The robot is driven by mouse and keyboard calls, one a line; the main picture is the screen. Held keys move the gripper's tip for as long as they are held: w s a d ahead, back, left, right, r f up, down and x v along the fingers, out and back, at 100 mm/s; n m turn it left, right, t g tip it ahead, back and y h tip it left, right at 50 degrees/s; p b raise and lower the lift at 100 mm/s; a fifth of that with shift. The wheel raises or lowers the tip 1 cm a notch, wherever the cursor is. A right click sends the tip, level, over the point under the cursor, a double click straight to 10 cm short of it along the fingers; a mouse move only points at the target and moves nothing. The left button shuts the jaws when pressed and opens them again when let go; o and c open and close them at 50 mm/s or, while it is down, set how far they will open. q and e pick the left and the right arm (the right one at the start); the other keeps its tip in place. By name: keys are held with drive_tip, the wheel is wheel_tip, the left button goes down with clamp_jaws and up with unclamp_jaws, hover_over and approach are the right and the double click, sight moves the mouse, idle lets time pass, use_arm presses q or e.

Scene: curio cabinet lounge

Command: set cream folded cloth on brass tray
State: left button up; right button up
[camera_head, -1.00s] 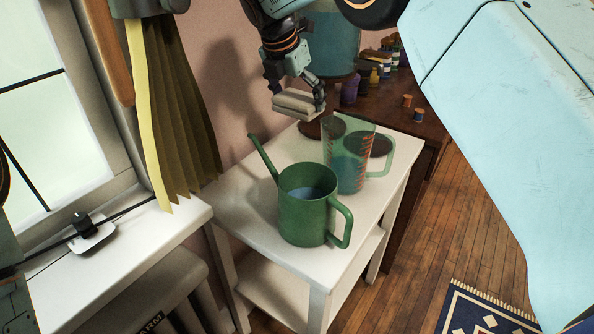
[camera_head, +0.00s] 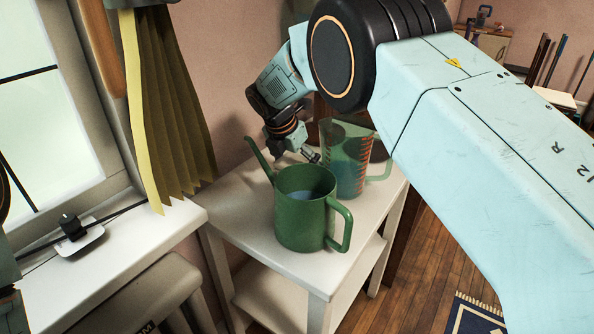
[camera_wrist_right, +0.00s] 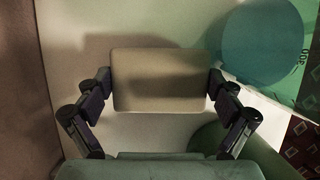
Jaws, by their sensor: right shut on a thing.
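My right gripper (camera_head: 305,158) reaches down behind the green watering can and the clear jug, low over the white side table (camera_head: 235,215). The cream folded cloth (camera_wrist_right: 160,80) is a flat rectangular pad between its two fingers (camera_wrist_right: 160,85) in the right wrist view; the fingers are shut on its two sides. A pale surface lies beneath the cloth; I cannot tell whether they touch. In the head view the cloth is hidden. I cannot make out a brass tray in either current view. My left gripper is not in view.
The green watering can (camera_head: 300,225) stands on the table in front of my right gripper. The clear measuring jug (camera_head: 345,165) with red marks stands close on the right. The wall and olive curtain (camera_head: 175,100) are at the left. The table's front left is clear.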

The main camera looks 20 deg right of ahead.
drive_tip(key=shift+f, duration=0.85)
drive_tip(key=shift+w+f, duration=0.2)
drive_tip(key=shift+w, duration=0.05)
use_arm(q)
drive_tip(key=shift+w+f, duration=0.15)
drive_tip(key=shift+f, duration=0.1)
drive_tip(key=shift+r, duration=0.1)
use_arm(e)
drive_tip(key=shift+s, duration=0.2)
drive_tip(key=o, duration=1.4)
drive_tip(key=shift+c, duration=0.2)
drive_tip(key=shift+w+f, duration=0.15)
